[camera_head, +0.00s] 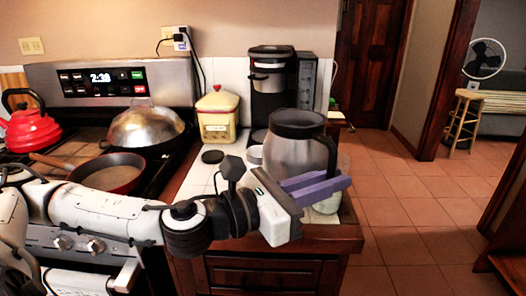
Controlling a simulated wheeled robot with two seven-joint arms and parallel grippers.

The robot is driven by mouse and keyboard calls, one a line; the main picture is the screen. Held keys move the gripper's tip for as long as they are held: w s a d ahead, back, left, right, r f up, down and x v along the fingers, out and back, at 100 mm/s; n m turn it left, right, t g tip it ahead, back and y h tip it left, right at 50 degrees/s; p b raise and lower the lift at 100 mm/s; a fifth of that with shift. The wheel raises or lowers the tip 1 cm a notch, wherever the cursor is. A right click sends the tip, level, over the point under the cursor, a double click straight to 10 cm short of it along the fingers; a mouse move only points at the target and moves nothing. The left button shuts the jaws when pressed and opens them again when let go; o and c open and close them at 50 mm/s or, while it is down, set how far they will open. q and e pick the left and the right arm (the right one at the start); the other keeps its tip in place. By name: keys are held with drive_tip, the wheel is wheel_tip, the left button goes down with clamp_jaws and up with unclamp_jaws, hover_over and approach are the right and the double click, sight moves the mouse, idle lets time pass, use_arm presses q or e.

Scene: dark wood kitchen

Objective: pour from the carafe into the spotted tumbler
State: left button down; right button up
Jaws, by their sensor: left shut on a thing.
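The carafe (293,152) is a clear grey jug with a black rim and a black handle on its right side. It looks upright over the end of the counter. My left gripper (328,186), with purple fingers, is in front of its lower part and shut on it, around the handle's lower end. The fingers hide the carafe's base, so I cannot tell whether it touches the counter. A pale, greenish tumbler (328,205) shows just below the fingers near the counter's right edge; its upper part is mostly hidden and its spots are unclear. My right gripper is out of view.
A black coffee maker (271,82) and a cream canister (217,117) stand behind on the counter (196,176). A dark round lid (212,156) lies left of the carafe. The stove holds a pan (106,174), a domed wok (146,127) and a red kettle (31,128).

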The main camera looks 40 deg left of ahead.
sight(332, 148)
use_arm(q)
wheel_tip(332, 148, up, 7)
drive_tip(key=p, duration=0.6)
drive_tip(key=shift+r, duration=0.15)
drive_tip(key=shift+d+f, duration=0.1)
drive_tip(key=shift+f, duration=0.3)
drive_tip(key=s+f+n+y, duration=0.2)
drive_tip(key=s+f, duration=0.3)
drive_tip(key=f, duration=0.3)
drive_tip(key=s+f+n+t+y, duration=0.1)
drive_tip(key=s+f+y, duration=0.3)
drive_tip(key=f, duration=0.4)
drive_tip(key=shift+s+d+f+n, duration=0.2)
drive_tip(key=shift+s+d+n, duration=0.2)
drive_tip(key=shift+n, duration=0.2)
